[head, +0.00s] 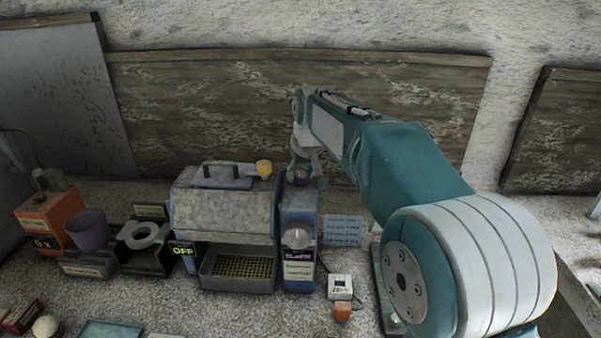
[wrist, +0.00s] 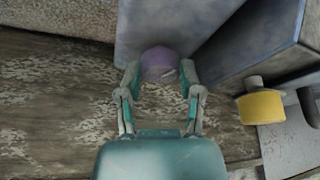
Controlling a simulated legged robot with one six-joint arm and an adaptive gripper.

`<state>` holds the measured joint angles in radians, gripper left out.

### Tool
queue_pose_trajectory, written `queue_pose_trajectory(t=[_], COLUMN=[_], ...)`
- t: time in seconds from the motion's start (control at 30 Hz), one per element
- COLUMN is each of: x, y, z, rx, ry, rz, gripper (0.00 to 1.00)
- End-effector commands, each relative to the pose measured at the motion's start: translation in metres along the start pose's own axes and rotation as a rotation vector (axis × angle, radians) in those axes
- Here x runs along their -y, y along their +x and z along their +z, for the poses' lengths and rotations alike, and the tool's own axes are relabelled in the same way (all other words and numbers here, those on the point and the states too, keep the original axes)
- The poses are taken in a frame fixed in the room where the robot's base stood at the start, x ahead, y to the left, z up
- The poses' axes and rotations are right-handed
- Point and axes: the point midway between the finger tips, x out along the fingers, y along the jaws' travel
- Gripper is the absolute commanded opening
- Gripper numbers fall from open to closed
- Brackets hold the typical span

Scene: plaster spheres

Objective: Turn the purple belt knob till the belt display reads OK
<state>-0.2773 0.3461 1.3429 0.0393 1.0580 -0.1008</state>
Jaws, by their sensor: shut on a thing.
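The purple belt knob (wrist: 158,62) sits on a blue-grey box, and my gripper (wrist: 159,72) has one finger on each side of it, closed on it. In the head view my gripper (head: 303,168) reaches down behind the top of the narrow blue box (head: 299,212), where the knob is mostly hidden. A small dark display (head: 298,255) on the box front shows purple letters, perhaps SLACK; they are too small to read surely. A pale round dial (head: 297,237) is just above it.
A grey machine (head: 222,210) with a yellow knob (head: 264,168) stands just left of the box; a sign beside it reads OFF (head: 182,251). A blue text card (head: 343,230) and a small white device (head: 340,287) are to the right. A wooden board (head: 220,110) stands behind.

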Motion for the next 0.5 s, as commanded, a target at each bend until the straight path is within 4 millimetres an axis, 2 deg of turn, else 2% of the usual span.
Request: queue_pose_trajectory(t=[0.5], x=[0.0037], y=[0.0041], z=[0.0027], rx=[0.015], ry=[0.381], rz=[0.162], gripper=[0.0])
